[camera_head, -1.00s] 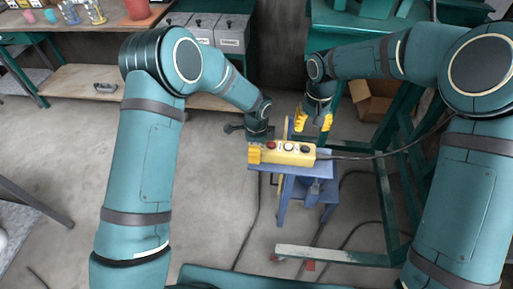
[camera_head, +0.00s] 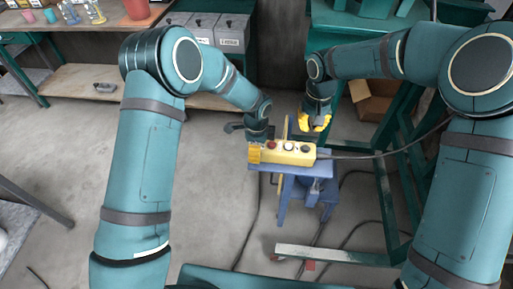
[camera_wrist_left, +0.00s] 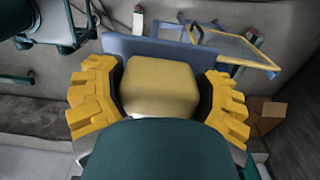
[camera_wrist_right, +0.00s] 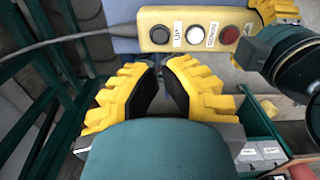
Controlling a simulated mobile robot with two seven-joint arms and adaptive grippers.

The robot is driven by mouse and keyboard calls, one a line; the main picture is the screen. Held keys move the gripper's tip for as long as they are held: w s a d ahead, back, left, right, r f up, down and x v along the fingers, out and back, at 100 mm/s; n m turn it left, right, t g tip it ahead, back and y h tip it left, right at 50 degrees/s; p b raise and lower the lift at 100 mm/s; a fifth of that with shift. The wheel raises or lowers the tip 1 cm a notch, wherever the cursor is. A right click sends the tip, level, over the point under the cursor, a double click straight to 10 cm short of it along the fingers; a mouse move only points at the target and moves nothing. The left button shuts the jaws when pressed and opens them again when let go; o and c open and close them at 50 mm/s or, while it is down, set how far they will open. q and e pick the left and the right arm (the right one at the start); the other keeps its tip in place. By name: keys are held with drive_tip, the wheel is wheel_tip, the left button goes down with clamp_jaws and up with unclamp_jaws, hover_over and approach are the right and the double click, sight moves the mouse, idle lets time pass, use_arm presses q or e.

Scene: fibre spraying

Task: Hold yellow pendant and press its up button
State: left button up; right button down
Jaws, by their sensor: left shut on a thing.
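The yellow pendant (camera_head: 286,154) lies level above the blue stool in the head view, with red, white and black buttons along its top. In the right wrist view the pendant (camera_wrist_right: 150,17) shows an "UP" label (camera_wrist_right: 177,34) between its black button (camera_wrist_right: 160,35) and white button (camera_wrist_right: 195,35). A second label sits between the white and red buttons. My left gripper (camera_head: 254,153) is shut on the pendant's left end; its fingers flank it in the left wrist view (camera_wrist_left: 160,85). My right gripper (camera_wrist_right: 161,66) is empty, its fingertips nearly together, apart from the pendant and behind its black-button end.
The blue stool (camera_head: 290,181) stands under the pendant. A cable (camera_head: 365,156) runs right from it past a green frame (camera_head: 388,200). A cardboard box (camera_head: 372,105) and grey bins (camera_head: 200,30) are behind.

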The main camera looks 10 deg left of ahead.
idle(0.7)
drive_tip(key=shift+w+r+n+t+y, duration=0.3)
drive_tip(key=shift+n+t+y, duration=0.8)
drive_tip(key=shift+n, duration=1.55)
drive_tip(key=shift+w+r+n+t+y, duration=0.1)
drive_tip(key=shift+r+n+t+y, duration=0.7)
drive_tip(key=shift+n, duration=1.8)
drive_tip(key=shift+w+r+n+t+y, duration=0.15)
drive_tip(key=shift+n+t+y, duration=1.2)
drive_tip(key=shift+n, duration=1.3)
hover_over(305, 144)
drive_tip(key=shift+s+f, duration=0.2)
drive_tip(key=shift+f, duration=2.05)
drive_tip(key=shift+s+f, duration=0.2)
drive_tip(key=shift+f, duration=2)
drive_tip(key=shift+f, duration=0.2)
